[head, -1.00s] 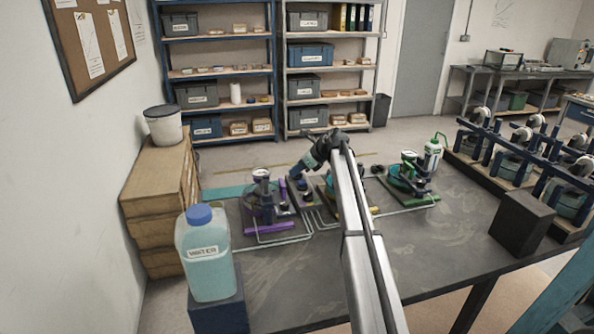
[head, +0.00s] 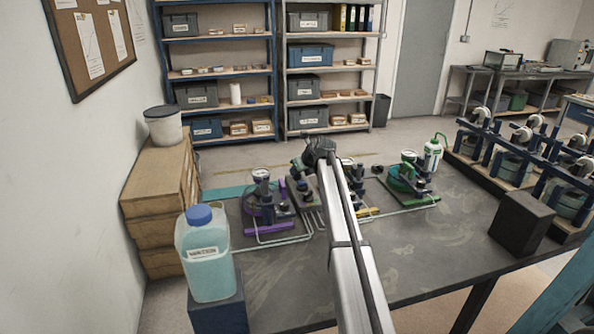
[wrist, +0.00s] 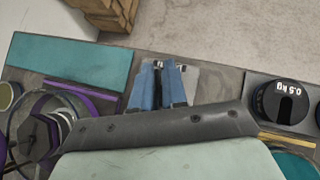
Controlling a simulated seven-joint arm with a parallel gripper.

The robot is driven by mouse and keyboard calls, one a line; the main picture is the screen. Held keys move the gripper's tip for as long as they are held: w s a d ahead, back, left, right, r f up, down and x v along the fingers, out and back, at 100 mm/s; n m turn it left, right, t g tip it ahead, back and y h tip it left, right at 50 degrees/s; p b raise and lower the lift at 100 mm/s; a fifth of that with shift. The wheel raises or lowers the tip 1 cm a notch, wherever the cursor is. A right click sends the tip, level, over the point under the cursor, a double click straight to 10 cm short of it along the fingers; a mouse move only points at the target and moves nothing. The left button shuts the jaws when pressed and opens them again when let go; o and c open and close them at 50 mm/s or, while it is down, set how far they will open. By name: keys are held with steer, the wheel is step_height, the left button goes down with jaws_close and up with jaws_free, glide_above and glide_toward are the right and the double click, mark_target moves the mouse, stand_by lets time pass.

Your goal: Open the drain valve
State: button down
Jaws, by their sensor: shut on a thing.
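My gripper (wrist: 168,68) has blue fingers close together in the wrist view, shut on a small part that is mostly hidden between them. The part is over a light grey plate (wrist: 208,80), between the purple-edged unit and the yellow-edged one. I take it for the drain valve's handle, but its shape and how far it is turned cannot be made out. In the head view my arm covers part of this middle area, and the fingertips cannot be made out there.
A purple-edged unit (head: 262,205) stands left of my arm and a green unit (head: 405,180) right of it. A water jug (head: 206,262) is at the front left. A dark block (head: 524,222) stands at the right. The front of the table (head: 420,262) is clear.

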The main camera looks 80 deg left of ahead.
steer(key=shift+d+f+m+t, duration=0.2)
steer(key=shift+m+t, duration=0.1)
steer(key=shift+m, duration=0.3)
steer(key=c, duration=1.2)
jaws_free()
steer(key=shift+a, duration=0.1)
steer(key=shift+o, duration=0.2)
steer(key=shift+r, duration=0.1)
steer(key=shift+r, duration=0.1)
steer(key=v, duration=1.3)
steer(key=shift+d, duration=0.4)
